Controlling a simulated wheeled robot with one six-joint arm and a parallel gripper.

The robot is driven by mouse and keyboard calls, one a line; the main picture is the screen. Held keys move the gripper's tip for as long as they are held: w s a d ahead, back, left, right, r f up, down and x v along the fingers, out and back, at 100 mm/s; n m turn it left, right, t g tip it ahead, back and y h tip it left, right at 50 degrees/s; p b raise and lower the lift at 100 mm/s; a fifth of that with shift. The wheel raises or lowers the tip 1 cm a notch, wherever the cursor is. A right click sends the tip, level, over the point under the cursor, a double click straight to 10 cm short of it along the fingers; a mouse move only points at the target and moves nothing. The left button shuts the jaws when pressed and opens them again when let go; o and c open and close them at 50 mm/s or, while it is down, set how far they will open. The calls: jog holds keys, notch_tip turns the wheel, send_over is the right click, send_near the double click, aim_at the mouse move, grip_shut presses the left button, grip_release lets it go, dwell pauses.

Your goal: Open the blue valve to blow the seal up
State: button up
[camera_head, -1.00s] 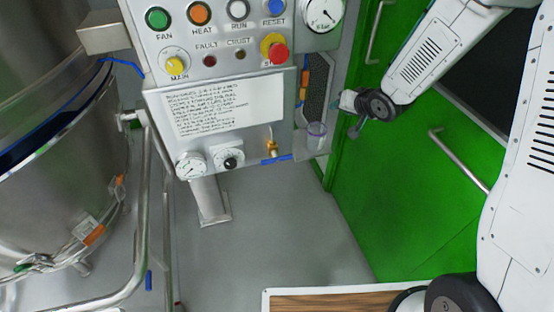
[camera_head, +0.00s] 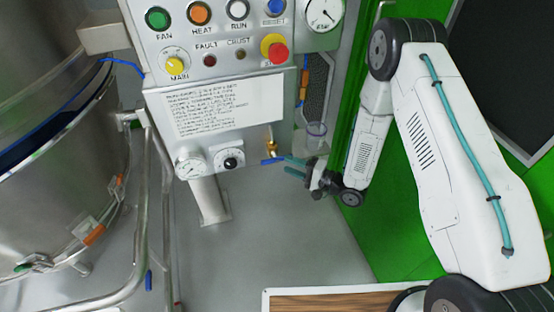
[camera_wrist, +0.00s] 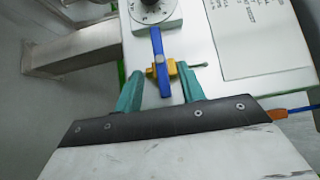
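The blue valve handle (camera_head: 269,161) sits on a brass valve body (camera_head: 271,146) at the lower right of the control panel. In the wrist view the long blue handle (camera_wrist: 159,57) crosses the brass body (camera_wrist: 174,70). My gripper (camera_head: 294,166) is just right of the handle in the head view. In the wrist view its two teal fingers (camera_wrist: 159,72) are apart, with the handle's end showing between them. I see no clear contact with the handle. Part of the handle is hard to see behind the fingers in the head view.
The panel carries a pressure gauge (camera_head: 191,166), a black dial (camera_head: 231,160), a paper notice (camera_head: 224,105) and a red stop button (camera_head: 278,52). A steel vessel (camera_head: 60,190) with rails stands left.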

aim_at(279, 160)
jog(key=x, duration=0.6)
grip_shut()
